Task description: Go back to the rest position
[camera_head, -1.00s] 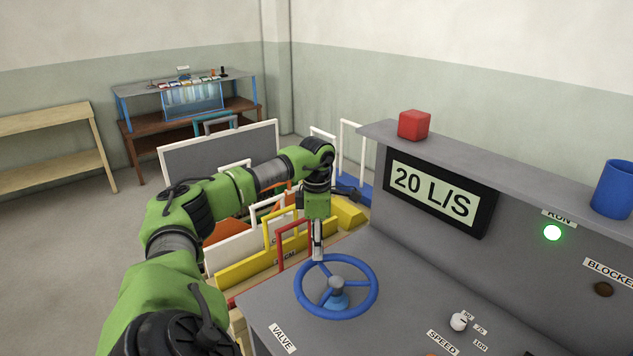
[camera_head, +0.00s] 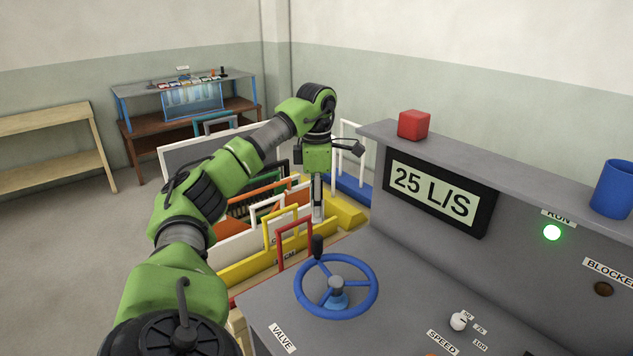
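My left arm comes in from the left, and its gripper (camera_head: 317,200) points down above and behind the blue valve wheel (camera_head: 368,311). The gripper is clear of the wheel and of its black knob (camera_head: 318,246). Its fingers look narrow and close together from this side, and I cannot tell whether they are open or shut. I see nothing held in them. My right gripper is not in view.
The grey console (camera_head: 405,310) has a display (camera_head: 435,193) reading 25 L/S and a lit green lamp (camera_head: 552,232). A red cube (camera_head: 414,125) and a blue cup (camera_head: 613,189) stand on its shelf. Coloured frames and a yellow panel (camera_head: 265,265) stand behind the wheel.

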